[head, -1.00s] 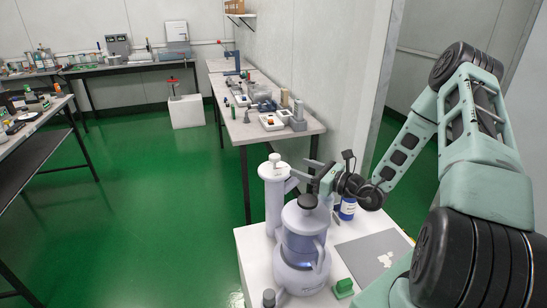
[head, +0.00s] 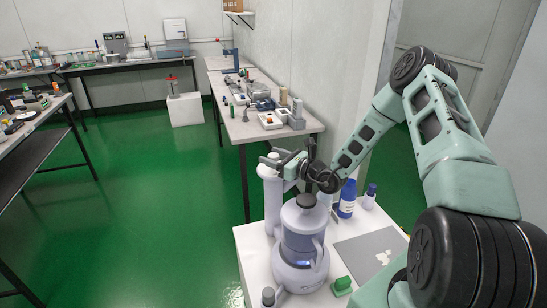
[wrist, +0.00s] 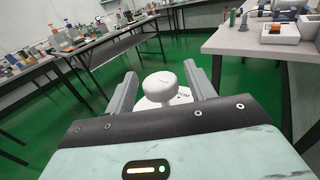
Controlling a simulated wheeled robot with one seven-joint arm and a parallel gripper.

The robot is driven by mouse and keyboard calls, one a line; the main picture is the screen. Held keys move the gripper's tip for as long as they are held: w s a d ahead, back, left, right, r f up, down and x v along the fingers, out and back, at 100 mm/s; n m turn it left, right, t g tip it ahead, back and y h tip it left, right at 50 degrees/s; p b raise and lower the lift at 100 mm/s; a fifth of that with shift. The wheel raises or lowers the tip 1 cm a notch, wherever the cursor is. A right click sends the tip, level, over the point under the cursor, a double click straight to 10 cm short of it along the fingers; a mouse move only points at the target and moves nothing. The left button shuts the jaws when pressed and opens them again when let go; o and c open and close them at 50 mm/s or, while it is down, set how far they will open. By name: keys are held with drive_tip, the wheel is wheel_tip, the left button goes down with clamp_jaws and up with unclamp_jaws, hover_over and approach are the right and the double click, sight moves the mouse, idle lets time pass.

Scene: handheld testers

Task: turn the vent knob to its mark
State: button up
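A handheld-tester-like pale lilac apparatus (head: 300,245) stands on the white table, with a pale column (head: 272,205) at its left. A round white knob (wrist: 158,87) tops a white disc (wrist: 180,97) with small dark marks, in the wrist view; I take it to be the vent knob on the column. The marks are too small to read. My gripper (head: 277,160) is at the column top and partly hides it in the head view. In the wrist view my gripper (wrist: 160,76) is open, its fingers either side of the knob, with slim gaps showing.
A dark cap (head: 306,200) tops the apparatus's main body, just below my gripper. A blue bottle (head: 347,198), a grey mat (head: 362,252) and a green object (head: 342,285) are to the right. A bench with instruments (head: 255,133) stands behind. Green floor is free at left.

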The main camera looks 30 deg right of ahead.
drive_tip(key=c, duration=0.9)
drive_tip(key=shift+n+g+y, duration=0.5)
drive_tip(key=shift+n+y, duration=0.3)
drive_tip(key=shift+y, duration=0.4)
drive_tip(key=o, duration=0.9)
drive_tip(key=shift+o, duration=0.2)
drive_tip(key=shift+s, duration=0.1)
drive_tip(key=b+v, duration=0.1)
drive_tip(key=v, duration=1.6)
drive_tip(key=shift+s, duration=0.15)
drive_tip(key=shift+d, duration=0.1)
